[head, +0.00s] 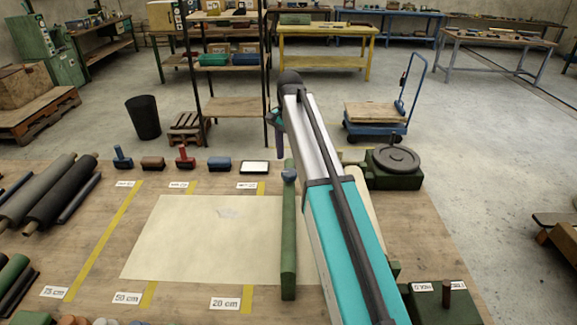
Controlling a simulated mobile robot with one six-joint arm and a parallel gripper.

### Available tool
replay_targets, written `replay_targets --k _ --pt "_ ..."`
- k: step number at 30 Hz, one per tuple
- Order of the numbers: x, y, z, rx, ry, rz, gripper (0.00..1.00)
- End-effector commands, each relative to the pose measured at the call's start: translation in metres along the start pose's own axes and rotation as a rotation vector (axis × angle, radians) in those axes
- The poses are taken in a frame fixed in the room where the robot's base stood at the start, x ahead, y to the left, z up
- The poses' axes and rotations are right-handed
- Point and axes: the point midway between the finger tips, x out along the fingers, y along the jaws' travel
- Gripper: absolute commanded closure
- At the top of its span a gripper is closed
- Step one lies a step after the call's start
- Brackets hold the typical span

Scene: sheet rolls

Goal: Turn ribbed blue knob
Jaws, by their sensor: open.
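A small blue knob (288,175) sits on the green bar (288,245), which lies across the right part of the pale sheet (200,240). Its ribs are too small to make out. My gripper (281,152) hangs from the far end of my arm, pointing down, just above and beyond the knob in the picture. It is open, with nothing seen between its fingers. It looks apart from the knob, though the gap in depth is hard to judge. My arm crosses the view right of the bar and hides part of the table.
A green base with a round grey disc (392,160) stands at the table's back right. Small blue, brown and red-handled tools (185,157) line the back edge. Dark rolls (60,190) lie at left. A green box with a brown peg (446,293) is at front right.

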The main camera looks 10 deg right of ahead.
Motion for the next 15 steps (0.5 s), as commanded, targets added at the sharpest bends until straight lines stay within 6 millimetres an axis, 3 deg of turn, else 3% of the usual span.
replay_targets --k 15 --pt "-0.065 -0.002 -0.001 0.0 0.001 -0.002 0.4"
